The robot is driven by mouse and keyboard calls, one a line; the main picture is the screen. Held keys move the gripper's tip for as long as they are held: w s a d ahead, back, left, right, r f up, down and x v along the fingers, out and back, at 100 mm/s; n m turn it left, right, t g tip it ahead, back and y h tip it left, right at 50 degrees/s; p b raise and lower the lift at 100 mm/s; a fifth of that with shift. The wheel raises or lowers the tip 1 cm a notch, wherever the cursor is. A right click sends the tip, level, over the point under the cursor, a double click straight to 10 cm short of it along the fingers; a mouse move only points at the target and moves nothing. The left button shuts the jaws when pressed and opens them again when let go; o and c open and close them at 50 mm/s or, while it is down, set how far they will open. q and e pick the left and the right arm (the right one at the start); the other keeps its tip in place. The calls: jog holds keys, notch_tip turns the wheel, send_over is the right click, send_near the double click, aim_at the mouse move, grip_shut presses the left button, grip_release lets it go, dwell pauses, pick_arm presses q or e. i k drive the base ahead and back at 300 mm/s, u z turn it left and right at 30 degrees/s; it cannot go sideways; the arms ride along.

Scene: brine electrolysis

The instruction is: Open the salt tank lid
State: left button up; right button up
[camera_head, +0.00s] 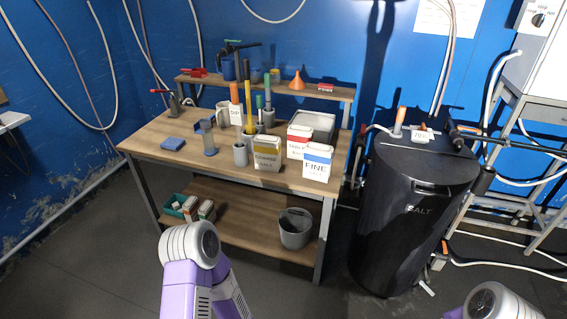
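The salt tank (405,220) is a tall black cylinder labelled "SALT", standing on the floor right of the workbench. Its black lid (425,158) lies flat on top and looks shut. A dark handle-like recess shows at the lid's front edge. An orange-topped item and a small white tag sit on or behind the lid's rear. Parts of my two arms show at the bottom of the view, the left one below the bench and the right one at the bottom right corner. Neither gripper is visible, and both arms are well apart from the tank.
A wooden workbench (150,140) holds several containers, including a box labelled "FINE" (317,163). Pipes and hoses crowd the tank's right side. The floor in front is clear.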

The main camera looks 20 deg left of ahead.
aim_at(426, 174)
jog(key=u, duration=1.85)
jog(key=i, duration=1.1)
jog(key=z, duration=1.9)
